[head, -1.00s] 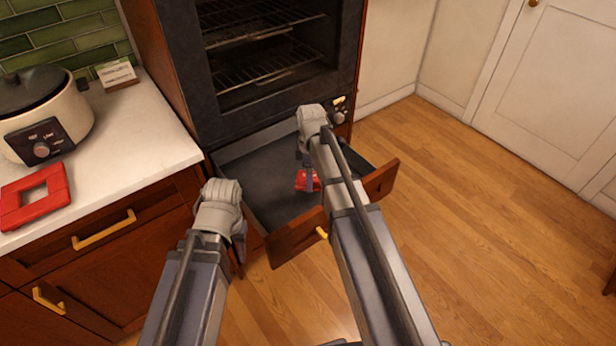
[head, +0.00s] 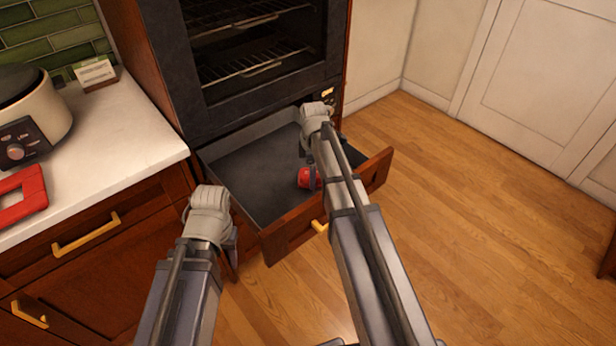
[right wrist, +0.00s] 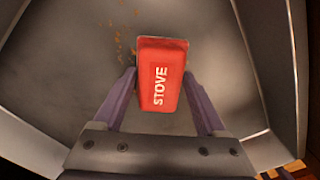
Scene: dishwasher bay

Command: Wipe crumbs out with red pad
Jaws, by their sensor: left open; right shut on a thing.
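The red pad (right wrist: 161,75), lettered STOVE, is between the fingers of my right gripper (right wrist: 163,95), which is shut on it. In the head view the pad (head: 306,178) is inside the open drawer (head: 250,185) below the oven, toward its right side. Brown crumbs (right wrist: 120,42) lie on the dark drawer floor, just left of the pad in the right wrist view. I cannot tell whether the pad touches the floor. My left gripper (head: 233,243) is open and empty, outside the drawer by its front left corner; its fingers are mostly hidden.
The oven (head: 255,60) stands above the drawer. The drawer front (head: 285,238) and side walls bound the space. A worktop (head: 110,140) at left holds a cooker (head: 40,120), a red square frame (head: 30,195) and a small card (head: 94,72). The wooden floor at right is clear.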

